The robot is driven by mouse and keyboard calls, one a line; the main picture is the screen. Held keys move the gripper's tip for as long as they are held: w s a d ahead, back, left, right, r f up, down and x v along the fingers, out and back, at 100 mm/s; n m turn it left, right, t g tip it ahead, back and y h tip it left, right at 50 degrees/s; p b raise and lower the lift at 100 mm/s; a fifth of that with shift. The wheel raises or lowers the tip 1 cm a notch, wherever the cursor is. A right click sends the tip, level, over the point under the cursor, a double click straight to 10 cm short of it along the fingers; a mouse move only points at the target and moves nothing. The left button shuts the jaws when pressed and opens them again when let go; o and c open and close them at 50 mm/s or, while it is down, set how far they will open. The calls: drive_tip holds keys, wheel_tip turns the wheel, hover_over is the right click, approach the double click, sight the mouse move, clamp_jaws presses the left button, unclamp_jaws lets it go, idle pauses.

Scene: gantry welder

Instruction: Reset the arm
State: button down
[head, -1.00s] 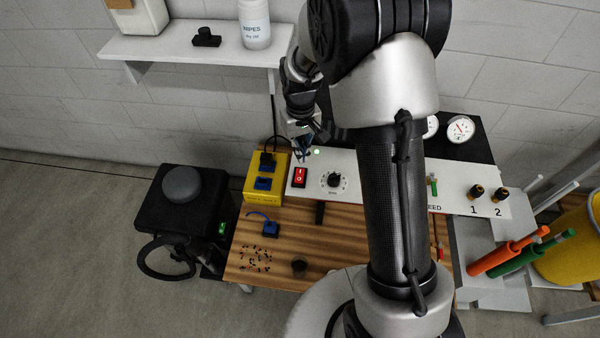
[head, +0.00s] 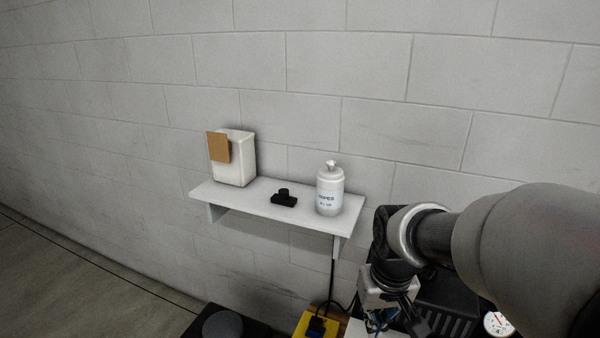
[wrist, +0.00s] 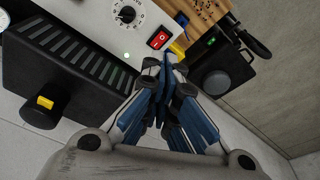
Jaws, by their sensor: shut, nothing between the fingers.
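My gripper (wrist: 168,62) is shut and empty in the wrist view, its blue-padded fingers meeting at the tips. The fingertips appear over the front edge of a white control panel (wrist: 88,22), near its red rocker switch (wrist: 158,40). I cannot tell the exact gap between them. In the head view my gripper (head: 380,318) hangs at the lower right, partly cut off by the bottom edge. My arm comes in from the right of that view.
A wall shelf (head: 270,209) holds a white box (head: 236,165), a small black object (head: 285,198) and a wipes canister (head: 330,190). A yellow box (head: 304,322) is below. The wrist view shows a black vented housing (wrist: 65,65) and a dial (wrist: 127,14).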

drive_tip(key=s+r+t, duration=0.1)
drive_tip(key=s+r, duration=0.2)
drive_tip(key=s, duration=0.5)
drive_tip(key=s+r+t, duration=0.1)
drive_tip(key=s+r, duration=0.2)
drive_tip(key=s, duration=0.6)
drive_tip(key=shift+r+m+t, duration=0.3)
drive_tip(key=shift+m, duration=0.1)
